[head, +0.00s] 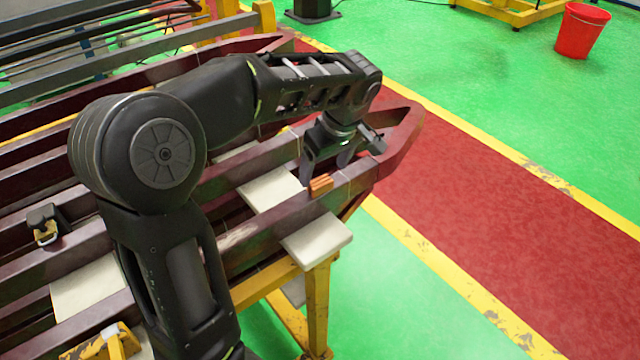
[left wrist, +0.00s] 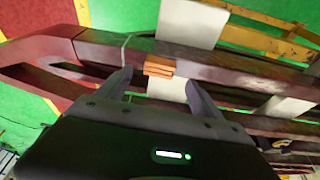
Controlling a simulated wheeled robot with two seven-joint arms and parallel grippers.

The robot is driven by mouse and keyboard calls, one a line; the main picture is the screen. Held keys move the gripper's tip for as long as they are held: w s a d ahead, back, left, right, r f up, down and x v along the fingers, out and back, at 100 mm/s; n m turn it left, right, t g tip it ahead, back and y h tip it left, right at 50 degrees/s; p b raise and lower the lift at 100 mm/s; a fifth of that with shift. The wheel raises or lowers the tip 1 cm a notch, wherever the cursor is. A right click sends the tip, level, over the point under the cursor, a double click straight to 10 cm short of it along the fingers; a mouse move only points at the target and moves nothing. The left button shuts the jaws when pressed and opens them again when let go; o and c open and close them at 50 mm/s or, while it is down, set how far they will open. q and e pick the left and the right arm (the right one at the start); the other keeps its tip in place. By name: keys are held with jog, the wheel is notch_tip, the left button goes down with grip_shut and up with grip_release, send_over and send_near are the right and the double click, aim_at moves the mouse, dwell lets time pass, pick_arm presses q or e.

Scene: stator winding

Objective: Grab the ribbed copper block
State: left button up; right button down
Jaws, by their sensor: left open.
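The ribbed copper block (head: 320,185) is small and orange-brown. It rests on top of a dark red stator bar near the bar's end, and it also shows in the left wrist view (left wrist: 158,69). My left gripper (head: 325,172) is open and empty, fingers pointing down, just behind the block in the head view. In the left wrist view the block lies beyond the two fingertips (left wrist: 157,80), between their lines, and appears apart from both. My right gripper is not in view.
Long dark red bars lie side by side on a yellow stand (head: 318,300). Pale boards (head: 318,240) stick out between them. A black clamp-like part (head: 44,220) sits on a bar at the left. A red bucket (head: 582,30) stands far off on the green floor.

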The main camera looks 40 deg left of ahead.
aim_at(321, 182)
pick_arm(q)
jog(key=shift+f, duration=0.25)
jog(key=p+x, duration=0.2)
jog(key=x, duration=0.2)
jog(key=shift+w+a+f, duration=0.1)
jog(key=shift+a+f, duration=0.05)
jog(key=shift+f, duration=0.2)
jog(key=shift+c, duration=0.3)
grip_shut()
dwell(0.7)
